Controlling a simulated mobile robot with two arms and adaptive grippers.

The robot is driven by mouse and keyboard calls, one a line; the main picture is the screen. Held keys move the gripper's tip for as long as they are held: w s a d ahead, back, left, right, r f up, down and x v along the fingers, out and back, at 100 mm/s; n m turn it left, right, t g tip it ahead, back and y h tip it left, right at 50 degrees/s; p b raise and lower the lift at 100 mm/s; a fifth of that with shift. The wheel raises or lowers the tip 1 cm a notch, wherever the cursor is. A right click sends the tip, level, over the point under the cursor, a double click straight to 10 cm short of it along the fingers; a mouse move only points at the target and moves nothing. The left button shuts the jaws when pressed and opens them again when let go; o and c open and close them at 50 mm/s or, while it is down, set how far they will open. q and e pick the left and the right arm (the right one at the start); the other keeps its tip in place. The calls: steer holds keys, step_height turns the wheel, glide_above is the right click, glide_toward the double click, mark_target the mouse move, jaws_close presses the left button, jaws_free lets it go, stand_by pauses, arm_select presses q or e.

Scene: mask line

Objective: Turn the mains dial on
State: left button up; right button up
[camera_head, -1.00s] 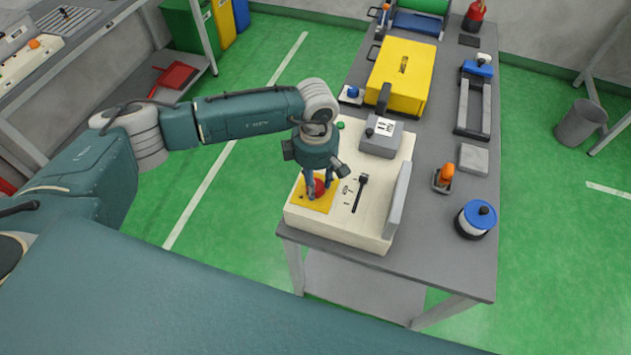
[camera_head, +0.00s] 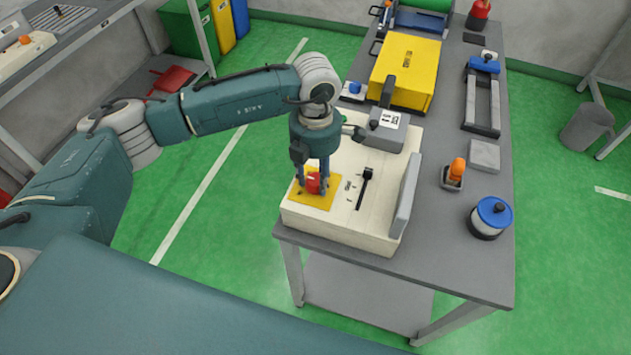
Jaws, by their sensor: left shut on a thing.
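The mains dial (camera_head: 313,184) is a red knob on a yellow square plate (camera_head: 312,201). The plate sits at the front left of a cream machine (camera_head: 345,228) on the grey table. My left gripper (camera_head: 312,188) points down over the plate, with its fingers shut on the red dial from both sides. The fingers hide part of the dial, and I cannot read its setting. My right gripper is not in view.
A black lever (camera_head: 365,186) stands right of the plate, with a grey upright panel (camera_head: 408,194) beyond it. A grey box (camera_head: 389,131) stands behind. A blue-lidded jar (camera_head: 490,216) and an orange-handled tool (camera_head: 455,174) stand on the right.

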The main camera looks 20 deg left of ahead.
mark_target(316, 179)
arm_select(q)
steer(key=n+b, duration=0.3)
steer(key=n, duration=0.1)
steer(key=shift+f, duration=0.1)
steer(key=shift+n+b, duration=0.8)
steer(key=shift+n, duration=1.1)
steer(key=o, duration=1.1)
steer(key=shift+o, duration=0.2)
step_height(316, 179, up, 12)
